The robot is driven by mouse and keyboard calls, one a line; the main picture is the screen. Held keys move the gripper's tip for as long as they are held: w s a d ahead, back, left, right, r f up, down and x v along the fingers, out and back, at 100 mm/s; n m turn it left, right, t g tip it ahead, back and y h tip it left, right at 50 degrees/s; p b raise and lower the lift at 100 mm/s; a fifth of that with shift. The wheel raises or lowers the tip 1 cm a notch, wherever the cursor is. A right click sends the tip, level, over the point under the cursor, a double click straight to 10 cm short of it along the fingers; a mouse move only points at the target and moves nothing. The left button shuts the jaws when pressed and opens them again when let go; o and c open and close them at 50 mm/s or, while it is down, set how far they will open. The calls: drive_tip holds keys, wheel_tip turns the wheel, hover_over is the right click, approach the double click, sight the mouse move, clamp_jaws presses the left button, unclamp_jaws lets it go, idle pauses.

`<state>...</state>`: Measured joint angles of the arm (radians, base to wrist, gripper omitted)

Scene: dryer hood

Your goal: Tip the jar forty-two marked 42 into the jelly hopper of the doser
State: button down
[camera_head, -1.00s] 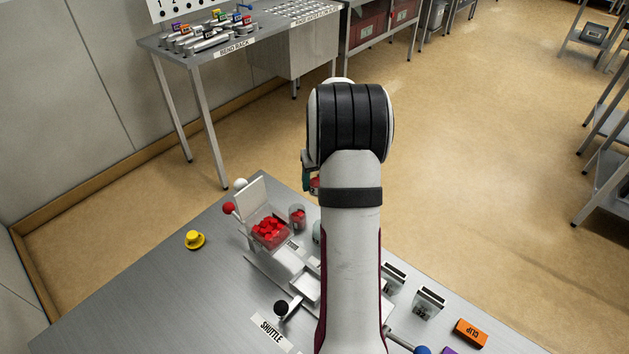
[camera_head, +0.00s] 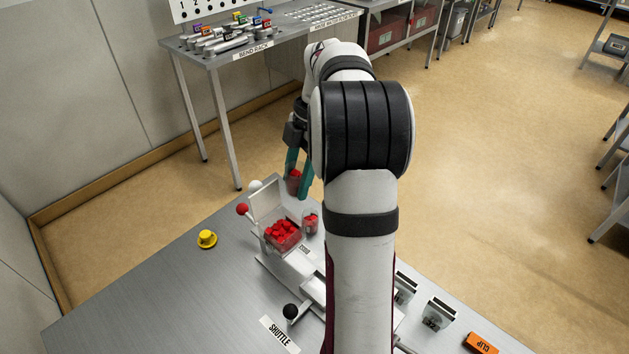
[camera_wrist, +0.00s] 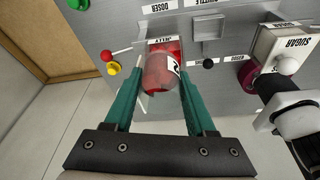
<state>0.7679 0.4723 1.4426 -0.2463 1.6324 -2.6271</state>
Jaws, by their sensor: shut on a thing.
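My gripper (camera_head: 298,172) has teal fingers shut on a clear jar with red contents (camera_head: 293,184). In the wrist view the jar (camera_wrist: 160,76) sits between the fingertips, with part of a white label showing what looks like a 2; the full number is hidden. The jelly hopper (camera_head: 283,236) of the doser is a clear box of red pieces with a raised pale flap behind it. In the head view the held jar is above and behind the hopper, apart from it. In the wrist view the hopper (camera_wrist: 166,46) lies just beyond the jar. I cannot tell the jar's exact tilt.
A second small jar with red contents (camera_head: 310,222) stands beside the hopper. A red knob (camera_head: 242,209), a yellow button (camera_head: 207,239) and a black shuttle knob (camera_head: 290,311) are around the doser. The sugar hopper (camera_wrist: 290,45) is at right in the wrist view.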

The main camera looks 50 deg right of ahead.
drive_tip(key=shift+a+r+n, duration=0.4)
drive_tip(key=shift+r+n, duration=0.05)
drive_tip(key=shift+n, duration=0.25)
drive_tip(key=shift+a+f+n+g, duration=0.15)
drive_tip(key=shift+a+n+g, duration=0.2)
drive_tip(key=shift+a, duration=0.2)
drive_tip(key=h, duration=0.4)
drive_tip(key=shift+d+r, duration=0.25)
drive_tip(key=h, duration=0.4)
drive_tip(key=shift+f+n, duration=0.1)
drive_tip(key=shift+n, duration=0.15)
drive_tip(key=shift+d+h, duration=0.25)
drive_tip(key=shift+h, duration=0.15)
drive_tip(key=shift+f+h, duration=0.15)
drive_tip(key=shift+h, duration=1.35)
